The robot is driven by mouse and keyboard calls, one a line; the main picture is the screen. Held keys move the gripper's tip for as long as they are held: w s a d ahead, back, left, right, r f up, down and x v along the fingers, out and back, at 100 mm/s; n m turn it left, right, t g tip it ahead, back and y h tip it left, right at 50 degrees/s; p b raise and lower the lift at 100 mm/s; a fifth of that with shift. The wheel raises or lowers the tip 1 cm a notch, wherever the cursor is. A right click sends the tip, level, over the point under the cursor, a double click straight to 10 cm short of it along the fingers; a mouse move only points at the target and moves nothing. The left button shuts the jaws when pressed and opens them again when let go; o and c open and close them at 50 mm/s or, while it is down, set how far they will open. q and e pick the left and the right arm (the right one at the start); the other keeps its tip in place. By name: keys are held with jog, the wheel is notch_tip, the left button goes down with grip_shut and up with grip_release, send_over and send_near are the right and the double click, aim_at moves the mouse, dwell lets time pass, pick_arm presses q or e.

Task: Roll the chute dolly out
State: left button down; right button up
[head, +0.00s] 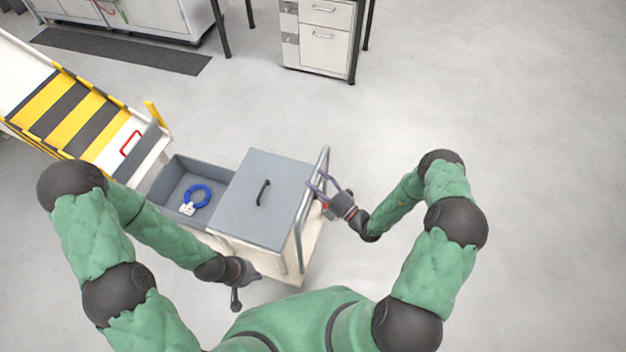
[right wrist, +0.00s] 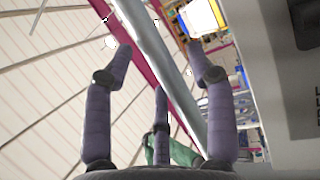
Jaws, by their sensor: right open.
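The chute dolly (head: 300,268) is a low cream cart in the middle of the head view. It carries an open grey bin (head: 171,180) and a closed grey box (head: 243,215) with a black lid handle. A grey tubular push handle (head: 323,163) rises at its right side. My right gripper (head: 320,184) is open at this handle. In the right wrist view the metal bar (right wrist: 150,50) runs between or behind the spread fingers (right wrist: 160,62); contact is unclear. My left gripper (head: 242,279) hangs near the dolly's front edge, apparently empty; its jaws are unclear.
A blue ring with a white tag (head: 196,196) lies in the open bin. The yellow-and-black striped chute (head: 75,112) ends beside the bin, with a red handle (head: 130,143). A drawer cabinet (head: 318,40) stands behind. The floor at the right is clear.

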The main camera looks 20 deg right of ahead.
jog(key=shift+x, duration=0.85)
